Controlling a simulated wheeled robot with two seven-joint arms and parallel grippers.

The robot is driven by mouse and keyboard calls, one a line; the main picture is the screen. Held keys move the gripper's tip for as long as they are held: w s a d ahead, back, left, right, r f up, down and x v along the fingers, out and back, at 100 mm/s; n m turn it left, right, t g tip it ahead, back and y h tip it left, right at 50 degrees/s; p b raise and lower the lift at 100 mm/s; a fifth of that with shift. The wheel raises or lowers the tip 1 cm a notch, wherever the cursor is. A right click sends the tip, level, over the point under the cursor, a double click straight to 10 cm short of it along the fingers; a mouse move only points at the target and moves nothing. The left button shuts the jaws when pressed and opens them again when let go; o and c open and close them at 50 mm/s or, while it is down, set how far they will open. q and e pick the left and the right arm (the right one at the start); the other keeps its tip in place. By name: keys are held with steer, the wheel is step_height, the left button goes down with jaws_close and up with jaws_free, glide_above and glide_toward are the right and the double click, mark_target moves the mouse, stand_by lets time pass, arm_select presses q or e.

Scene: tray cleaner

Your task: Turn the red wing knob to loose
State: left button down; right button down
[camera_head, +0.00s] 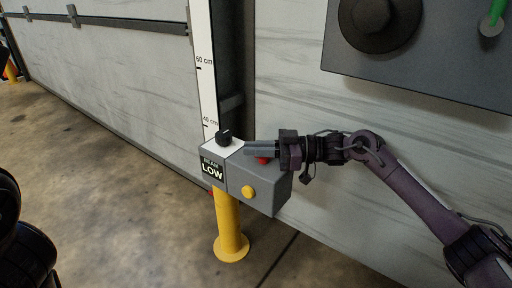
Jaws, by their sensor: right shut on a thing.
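The red wing knob (263,160) is on top of a grey box (256,176), and only a small red part of it shows below my gripper's fingers. My right gripper (258,150) comes in from the right, low over the box top, and is shut on the knob. The fingers hide most of the knob, so its turn angle cannot be read. My left gripper does not show.
The box stands on a yellow post (229,225). It carries a black knob (224,136), a "LOW" label (212,170) and a yellow button (248,192). A grey panel (430,60) hangs upper right. A height scale (203,60) rises behind.

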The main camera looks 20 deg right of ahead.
steer(key=shift+n+g+y+b, duration=0.4)
steer(key=shift+n+g, duration=0.4)
steer(key=shift+g, duration=0.4)
steer(key=n+g+b, duration=0.2)
steer(key=g, duration=0.1)
steer(key=shift+s, duration=0.2)
steer(key=n+g+b, duration=0.1)
steer(key=g, duration=0.1)
steer(key=shift+s+n+g, duration=0.15)
steer(key=shift+n+g, duration=0.15)
steer(key=shift+s+r+n+g+h, duration=0.15)
steer(key=shift+n+g+h, duration=0.15)
steer(key=shift+n+g, duration=0.6)
steer(key=shift+s+n+g+h+p, duration=0.1)
steer(key=shift+n+g+h+p, duration=0.15)
steer(key=shift+n+g+h, duration=0.6)
steer(key=shift+s+n+g+h+p, duration=0.1)
steer(key=shift+n+g+p, duration=0.2)
steer(key=shift+g, duration=1.05)
steer(key=shift+d+f, duration=0.1)
steer(key=shift+f, duration=0.1)
steer(key=c, duration=1.5)
jaws_free()
